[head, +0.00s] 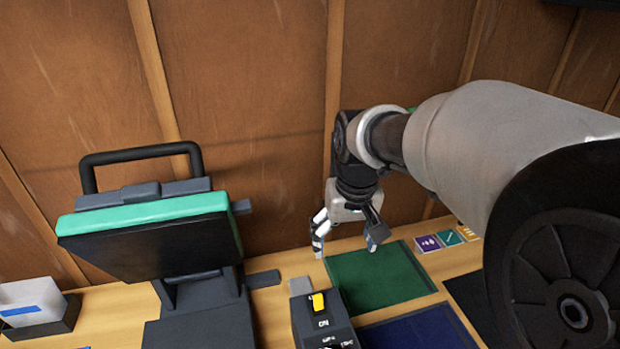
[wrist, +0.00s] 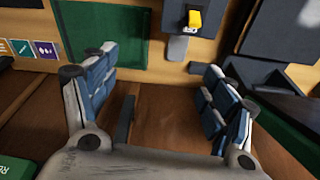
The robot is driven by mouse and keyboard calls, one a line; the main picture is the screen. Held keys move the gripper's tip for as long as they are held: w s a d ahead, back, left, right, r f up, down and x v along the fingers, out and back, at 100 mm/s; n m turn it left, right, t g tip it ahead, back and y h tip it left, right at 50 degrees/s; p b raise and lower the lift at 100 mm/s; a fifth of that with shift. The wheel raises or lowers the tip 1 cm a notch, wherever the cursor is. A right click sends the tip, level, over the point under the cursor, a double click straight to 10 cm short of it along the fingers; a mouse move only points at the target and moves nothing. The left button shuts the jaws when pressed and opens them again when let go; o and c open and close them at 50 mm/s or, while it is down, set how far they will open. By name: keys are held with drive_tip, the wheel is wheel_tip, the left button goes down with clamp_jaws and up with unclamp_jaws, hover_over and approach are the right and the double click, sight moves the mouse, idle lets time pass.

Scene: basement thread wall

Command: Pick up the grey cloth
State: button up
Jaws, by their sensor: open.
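I cannot pick out a grey cloth for certain. A small flat grey piece (head: 263,279) lies on the bench beside the machine's foot; I cannot tell if it is cloth. Another small grey patch (head: 300,286) shows at the wall-side end of the black switch box and in the wrist view (wrist: 178,48); it may be part of that box. My gripper (head: 347,240) is open and empty, fingers down, above the wall-side edge of the green mat (head: 372,281). In the wrist view my gripper (wrist: 158,62) has its fingers wide apart with nothing between them.
The black box (head: 322,325) has a yellow switch (head: 319,302). A large machine with a teal-edged top (head: 150,215) stands left. A dark blue mat (head: 420,330) and small coloured cards (head: 447,238) lie right. A white card stack (head: 30,302) is far left. The wooden wall (head: 250,100) is close behind.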

drive_tip(key=w+a+f+g+p, duration=0.1)
drive_tip(key=w+a+f+p, duration=0.1)
drive_tip(key=w+a+f, duration=0.35)
drive_tip(key=n+g+p, duration=0.1)
hover_over(302, 289)
wheel_tip(302, 289, down, 8)
drive_tip(key=f+b, duration=0.1)
drive_tip(key=f, duration=0.3)
drive_tip(key=f+b, duration=0.1)
drive_tip(key=f, duration=0.3)
drive_tip(key=f+b, duration=0.1)
drive_tip(key=f, duration=0.3)
drive_tip(key=shift+a+f, duration=0.1)
drive_tip(key=shift+a, duration=0.25)
drive_tip(key=shift+w+d+f+b, duration=0.15)
drive_tip(key=shift+f+b, duration=0.5)
drive_tip(key=shift+f, duration=0.9)
drive_tip(key=shift+s+d+f+b, duration=0.15)
drive_tip(key=shift+f+b, duration=0.45)
drive_tip(key=shift+f, duration=0.95)
drive_tip(key=shift+c, duration=0.6)
drive_tip(key=c, duration=0.9)
